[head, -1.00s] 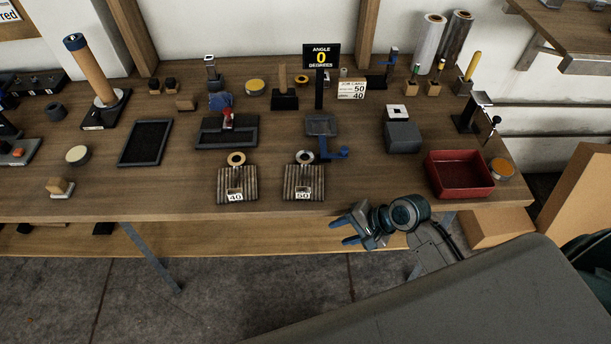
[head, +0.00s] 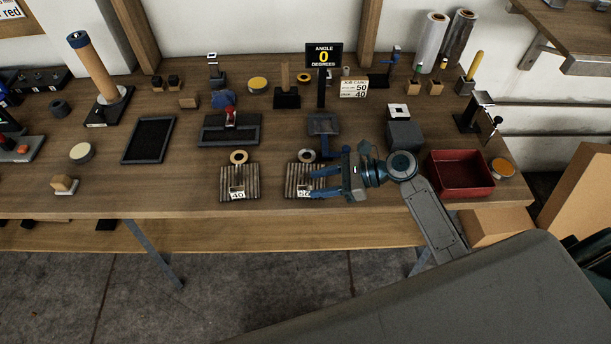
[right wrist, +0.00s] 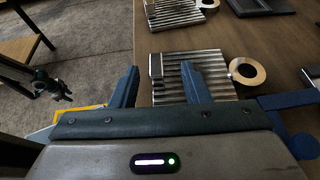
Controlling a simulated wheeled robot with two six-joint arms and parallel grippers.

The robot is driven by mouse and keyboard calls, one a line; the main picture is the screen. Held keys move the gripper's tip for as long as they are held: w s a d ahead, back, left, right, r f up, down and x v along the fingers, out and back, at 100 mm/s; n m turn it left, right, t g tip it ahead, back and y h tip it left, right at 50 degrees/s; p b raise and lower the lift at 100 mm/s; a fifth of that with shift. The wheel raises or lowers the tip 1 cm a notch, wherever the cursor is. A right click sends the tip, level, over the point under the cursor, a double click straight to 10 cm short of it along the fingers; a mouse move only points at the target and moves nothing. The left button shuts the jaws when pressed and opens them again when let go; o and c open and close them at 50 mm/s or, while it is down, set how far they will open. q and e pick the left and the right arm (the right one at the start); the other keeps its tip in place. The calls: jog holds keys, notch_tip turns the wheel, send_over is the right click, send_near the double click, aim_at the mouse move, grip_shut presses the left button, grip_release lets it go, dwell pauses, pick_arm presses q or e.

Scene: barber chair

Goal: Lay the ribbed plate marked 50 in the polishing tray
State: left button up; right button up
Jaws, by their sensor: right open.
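The ribbed plate marked 50 (head: 292,183) lies flat near the table's front edge, with a metal ring at its back end. My right gripper (head: 314,184) is open, its fingers reaching over the plate's right side. In the right wrist view the same plate (right wrist: 212,68) shows beyond and between the open fingers (right wrist: 160,80); contact cannot be told. A shallow black tray (head: 148,140) lies at the left and a red tray (head: 460,173) at the right; no label shows which is for polishing. My left gripper (right wrist: 55,90) shows small at the left of the right wrist view.
A similar ribbed plate marked 40 (head: 239,182) lies just left of the 50 plate. Behind stand a black fixture (head: 228,132) and an angle display sign (head: 323,55) on a post. A grey block (head: 404,136) stands behind my right wrist. Table is clear between black tray and plate 40.

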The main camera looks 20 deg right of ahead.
aim_at(307, 187)
jog(key=shift+w+a+f, duration=0.15)
jog(key=shift+w+a, duration=0.05)
jog(key=shift+a, duration=0.35)
jog(key=shift+a+f+p, duration=0.25)
jog(key=shift+a+p, duration=0.05)
jog(key=shift+a, duration=0.25)
jog(key=p+x, duration=0.1)
jog(key=x, duration=0.2)
jog(key=shift+a+f, duration=0.15)
jog(key=shift+w+a+f, duration=0.15)
jog(key=shift+a+f, duration=0.05)
jog(key=shift+a, duration=0.15)
grip_shut()
